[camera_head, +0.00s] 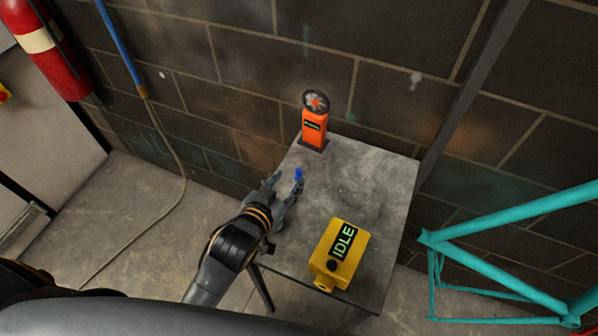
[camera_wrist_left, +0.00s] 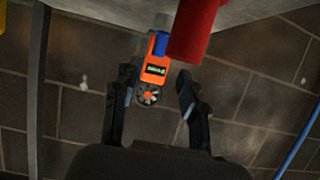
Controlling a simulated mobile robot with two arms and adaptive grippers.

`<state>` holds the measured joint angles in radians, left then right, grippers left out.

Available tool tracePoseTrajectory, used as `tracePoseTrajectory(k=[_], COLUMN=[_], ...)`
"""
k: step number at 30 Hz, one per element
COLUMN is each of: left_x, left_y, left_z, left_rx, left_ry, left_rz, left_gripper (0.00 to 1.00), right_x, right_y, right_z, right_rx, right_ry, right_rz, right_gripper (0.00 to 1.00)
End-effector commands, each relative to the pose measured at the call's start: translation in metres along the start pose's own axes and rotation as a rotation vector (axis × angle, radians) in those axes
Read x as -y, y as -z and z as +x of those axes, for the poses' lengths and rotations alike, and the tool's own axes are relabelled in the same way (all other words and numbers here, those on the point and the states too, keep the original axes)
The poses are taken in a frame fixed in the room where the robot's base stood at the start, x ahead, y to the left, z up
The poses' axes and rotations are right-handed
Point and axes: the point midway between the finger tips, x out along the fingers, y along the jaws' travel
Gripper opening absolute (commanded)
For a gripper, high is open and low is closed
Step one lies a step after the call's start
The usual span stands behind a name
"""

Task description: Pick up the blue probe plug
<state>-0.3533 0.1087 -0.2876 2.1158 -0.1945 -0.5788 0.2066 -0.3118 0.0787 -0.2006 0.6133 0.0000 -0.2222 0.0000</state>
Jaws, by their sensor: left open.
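The blue probe plug (camera_head: 299,175) stands small and upright near the left edge of the grey table (camera_head: 352,180) in the head view. My left gripper (camera_head: 286,190) is open beside it at the table's left edge, with one finger close to the plug. I cannot tell whether they touch. In the left wrist view the two fingers of my left gripper (camera_wrist_left: 156,78) are apart, with no object clearly clamped. A small blue patch (camera_wrist_left: 161,43) beside the orange device may be the plug. My right gripper is not in view.
An orange device (camera_head: 313,128) with a round fan stands at the table's back. A yellow box (camera_head: 340,252) marked IDLE sits at the front. A red cylinder (camera_wrist_left: 196,28) looms close in the wrist view. A teal frame (camera_head: 510,215) stands to the right.

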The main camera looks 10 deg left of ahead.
Motion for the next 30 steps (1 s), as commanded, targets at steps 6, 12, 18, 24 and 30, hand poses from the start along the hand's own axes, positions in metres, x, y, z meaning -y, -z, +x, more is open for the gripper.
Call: tracePoseTrajectory(k=[6,12,18,24,30], left_x=[-0.002,-0.005,-0.005,-0.005,-0.005], left_y=[0.000,-0.002,-0.004,-0.004,-0.004], left_z=[0.016,0.042,0.054,0.054,0.054], left_rx=[0.002,0.001,0.000,0.001,0.001], left_ry=[-0.001,0.000,-0.001,-0.001,-0.001], left_rz=[0.000,0.000,0.000,0.000,0.000], left_gripper=[0.43,0.43,0.43,0.41,0.00], right_x=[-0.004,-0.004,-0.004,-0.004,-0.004], right_y=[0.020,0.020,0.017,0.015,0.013], right_z=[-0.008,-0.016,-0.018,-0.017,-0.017], right_rx=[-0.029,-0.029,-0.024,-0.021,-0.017], right_ry=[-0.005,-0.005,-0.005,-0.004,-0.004], right_rz=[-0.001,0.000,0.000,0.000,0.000], right_gripper=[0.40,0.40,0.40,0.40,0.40])
